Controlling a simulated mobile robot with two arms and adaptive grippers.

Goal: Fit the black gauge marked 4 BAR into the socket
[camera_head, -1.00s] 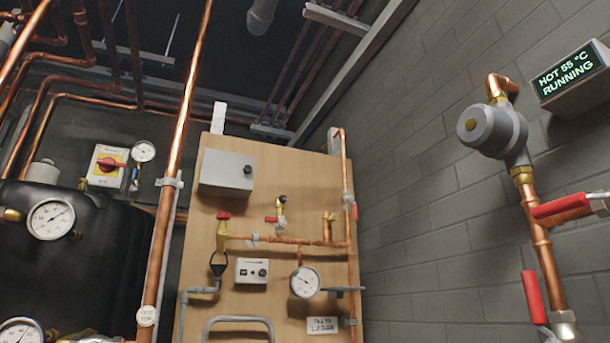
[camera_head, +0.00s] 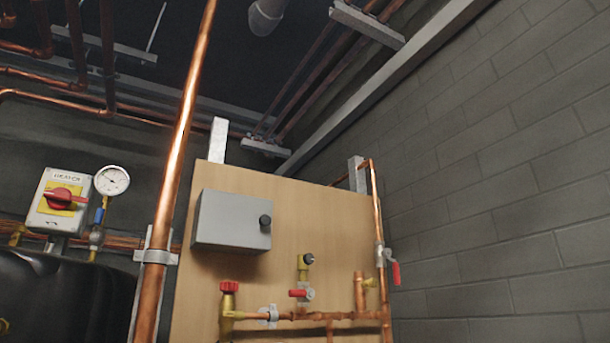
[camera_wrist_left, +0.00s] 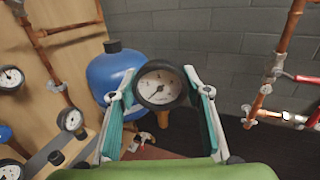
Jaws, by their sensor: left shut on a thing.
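In the left wrist view, a round gauge (camera_wrist_left: 160,86) with a black rim and white dial sits between the two teal-padded fingers of my left gripper (camera_wrist_left: 163,98), which is shut on it. The dial faces the camera; its marking is too small to read. A brass-coloured stem shows below it. In the head view, an upright copper stub (camera_head: 360,291) stands on the panel's horizontal pipe; I cannot tell whether it is the socket. Neither of my grippers shows in the head view.
The wooden panel (camera_head: 300,230) carries a grey box (camera_head: 232,220), a red-handled valve (camera_head: 229,290) and pipework. A copper pipe (camera_head: 180,150) runs upright in front of it. In the wrist view, a blue vessel (camera_wrist_left: 108,75) stands behind the gauge, with other gauges at left.

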